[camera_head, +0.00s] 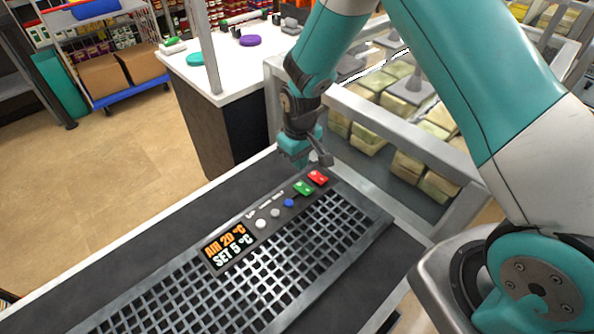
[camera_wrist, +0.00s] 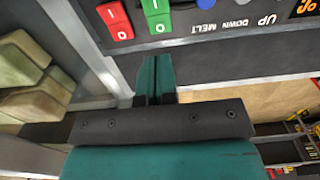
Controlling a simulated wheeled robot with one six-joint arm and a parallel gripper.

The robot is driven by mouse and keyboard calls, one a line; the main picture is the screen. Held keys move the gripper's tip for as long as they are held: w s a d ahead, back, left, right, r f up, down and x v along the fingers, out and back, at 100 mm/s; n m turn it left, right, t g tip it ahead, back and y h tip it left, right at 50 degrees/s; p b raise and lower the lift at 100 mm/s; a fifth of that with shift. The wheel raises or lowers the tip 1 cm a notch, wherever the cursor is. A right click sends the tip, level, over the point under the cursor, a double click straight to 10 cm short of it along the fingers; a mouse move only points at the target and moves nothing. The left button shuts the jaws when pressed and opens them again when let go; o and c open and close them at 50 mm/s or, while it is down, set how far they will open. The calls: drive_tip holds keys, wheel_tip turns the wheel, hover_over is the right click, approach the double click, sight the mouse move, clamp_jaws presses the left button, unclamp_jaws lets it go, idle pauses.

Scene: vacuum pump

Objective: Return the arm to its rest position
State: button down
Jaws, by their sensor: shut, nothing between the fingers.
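My gripper (camera_head: 299,158) is at the end of my teal and grey arm, above the far end of the control panel (camera_head: 248,237). In the wrist view, the two teal fingers of my gripper (camera_wrist: 155,75) lie side by side, shut and empty. They point towards the panel edge, just below the green switch (camera_wrist: 156,14) and the red switch (camera_wrist: 115,18). In the head view, the red switch (camera_head: 318,177) and green switch (camera_head: 302,188) sit just below my gripper. I cannot tell whether the fingers touch the panel.
A metal grille (camera_head: 270,275) runs beside the panel. A glass-sided case with wrapped goods (camera_head: 367,137) stands behind and right of my gripper. A white-topped counter (camera_head: 225,78) stands behind. The tiled floor (camera_head: 90,180) at left is clear.

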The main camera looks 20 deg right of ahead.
drive_tip(key=s+a+r+y, duration=0.15)
drive_tip(key=s+r, duration=0.35)
drive_tip(key=r, duration=0.5)
drive_tip(key=s+a+r+y, duration=0.1)
drive_tip(key=s+a+r, duration=0.2)
drive_tip(key=s+r, duration=0.45)
drive_tip(key=s+r+n+y, duration=0.1)
drive_tip(key=s+r+n, duration=0.1)
drive_tip(key=s+r, duration=0.7)
drive_tip(key=s, duration=0.4)
drive_tip(key=shift+s+r+y, duration=0.3)
drive_tip(key=shift+r+y, duration=0.05)
drive_tip(key=shift+n, duration=0.3)
